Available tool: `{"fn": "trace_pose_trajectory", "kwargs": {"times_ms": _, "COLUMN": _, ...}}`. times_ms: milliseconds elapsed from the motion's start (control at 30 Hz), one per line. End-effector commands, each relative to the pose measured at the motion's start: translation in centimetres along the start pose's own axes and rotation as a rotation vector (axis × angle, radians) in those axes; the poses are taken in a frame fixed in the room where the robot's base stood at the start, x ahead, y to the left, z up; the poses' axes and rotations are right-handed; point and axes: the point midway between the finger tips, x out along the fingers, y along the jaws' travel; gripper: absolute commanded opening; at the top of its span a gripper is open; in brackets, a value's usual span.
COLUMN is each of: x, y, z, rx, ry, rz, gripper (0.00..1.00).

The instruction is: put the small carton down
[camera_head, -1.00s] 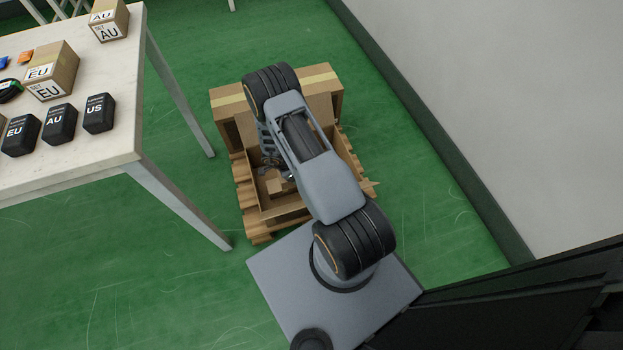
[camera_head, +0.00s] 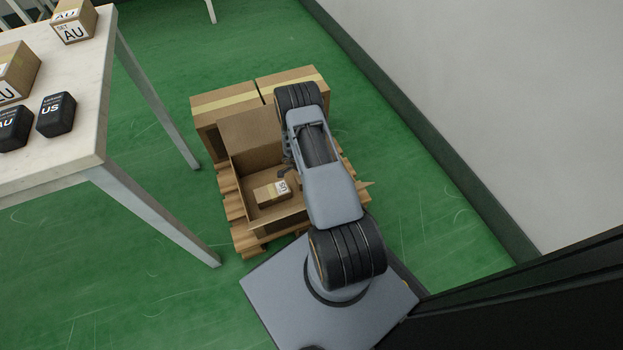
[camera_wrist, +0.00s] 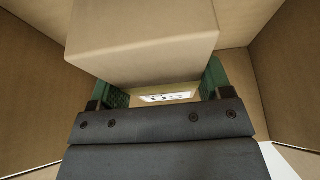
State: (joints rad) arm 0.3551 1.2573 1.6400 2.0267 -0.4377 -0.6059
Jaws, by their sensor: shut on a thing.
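My gripper (camera_wrist: 165,90) has green-padded fingers and is shut on a small plain brown carton (camera_wrist: 145,40), which fills the upper middle of the wrist view and covers the fingertips. Cardboard walls surround it there, so it is inside or just over the open box (camera_head: 243,132). In the head view my arm hides most of the gripper and the held carton. A small carton with a white US label (camera_head: 267,194) lies in the open box, left of my arm. A US label also shows between the fingers in the wrist view; I cannot tell which carton bears it.
The open box stands on a wooden pallet (camera_head: 243,242), with taped closed boxes (camera_head: 290,80) behind it. A white table (camera_head: 72,135) at the left holds an AU carton (camera_head: 75,22) and black packs (camera_head: 56,114). Green floor is free between table and pallet. A wall (camera_head: 480,90) stands at the right.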

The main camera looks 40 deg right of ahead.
Motion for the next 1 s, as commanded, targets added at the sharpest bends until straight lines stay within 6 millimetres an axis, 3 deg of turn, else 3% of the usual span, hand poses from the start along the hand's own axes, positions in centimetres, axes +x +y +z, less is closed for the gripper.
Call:
{"fn": "trace_pose_trajectory", "kwargs": {"times_ms": 200, "x": 2.9, "y": -0.1, "z": 1.2, "rx": 0.0, "ry": 0.0, "rz": -0.001, "gripper": 0.33}}
{"fn": "trace_pose_trajectory", "kwargs": {"times_ms": 600, "x": 3.1, "y": 0.0, "z": 1.3, "rx": 0.0, "ry": 0.0, "rz": -0.001, "gripper": 0.33}}
{"fn": "trace_pose_trajectory", "kwargs": {"times_ms": 633, "x": 3.2, "y": 0.0, "z": 1.3, "rx": 0.0, "ry": 0.0, "rz": 0.0, "gripper": 0.73}}
{"fn": "trace_pose_trajectory", "kwargs": {"times_ms": 900, "x": 3.1, "y": 0.0, "z": 1.3, "rx": 0.0, "ry": 0.0, "rz": 0.0, "gripper": 0.98}}
{"fn": "trace_pose_trajectory", "kwargs": {"times_ms": 1000, "x": 3.1, "y": 0.0, "z": 1.3, "rx": 0.0, "ry": 0.0, "rz": 0.0, "gripper": 0.98}}
